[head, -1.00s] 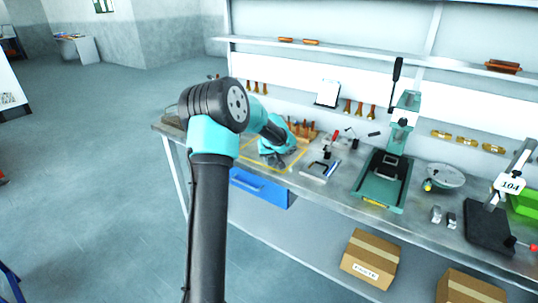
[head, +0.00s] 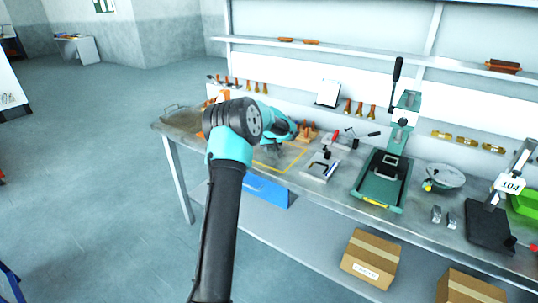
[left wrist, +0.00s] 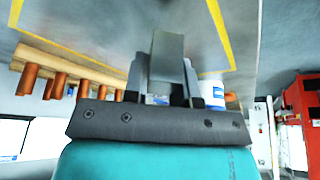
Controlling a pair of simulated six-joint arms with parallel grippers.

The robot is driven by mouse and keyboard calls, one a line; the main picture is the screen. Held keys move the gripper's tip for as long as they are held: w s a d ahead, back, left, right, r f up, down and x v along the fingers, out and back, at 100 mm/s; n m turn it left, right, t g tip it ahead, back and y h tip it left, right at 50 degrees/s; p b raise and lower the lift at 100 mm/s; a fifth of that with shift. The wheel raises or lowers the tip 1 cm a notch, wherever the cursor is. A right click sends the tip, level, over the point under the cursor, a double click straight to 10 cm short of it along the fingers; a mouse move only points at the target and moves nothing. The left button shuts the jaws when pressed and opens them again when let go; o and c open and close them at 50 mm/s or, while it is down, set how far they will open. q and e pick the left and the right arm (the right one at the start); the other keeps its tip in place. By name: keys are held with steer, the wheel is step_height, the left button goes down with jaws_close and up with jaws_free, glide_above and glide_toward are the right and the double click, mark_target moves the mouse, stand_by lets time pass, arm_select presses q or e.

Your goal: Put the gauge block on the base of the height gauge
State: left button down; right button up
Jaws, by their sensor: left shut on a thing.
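My left gripper (left wrist: 165,85) is shut on a plain grey rectangular block, which looks like the gauge block (left wrist: 167,48), in the left wrist view. The block stands out beyond the fingers, over the bench top. In the head view, my left gripper (head: 270,148) is small and partly hidden by its own wrist, above the yellow-outlined area; the block cannot be made out there. What looks like the height gauge stands at the right of the bench, with a dark flat base (head: 488,230), a tilted column and a "104" display (head: 510,186). My right gripper is not in view.
A green press (head: 383,180) stands between my left gripper and the gauge. A small fixture (head: 320,166), a round dish (head: 444,177) and two small metal blocks (head: 437,214) are on the bench. A green bin (head: 525,203) stands beside the gauge. A wooden rack (left wrist: 75,75) is near the gripper.

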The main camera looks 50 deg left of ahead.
mark_target(269, 153)
arm_select(q)
steer(key=shift+w+a, duration=0.2)
steer(key=shift+f, duration=1.75)
steer(key=shift+f, duration=0.15)
steer(key=c, duration=0.9)
jaws_free()
steer(key=shift+s, duration=0.1)
steer(key=v, duration=1.2)
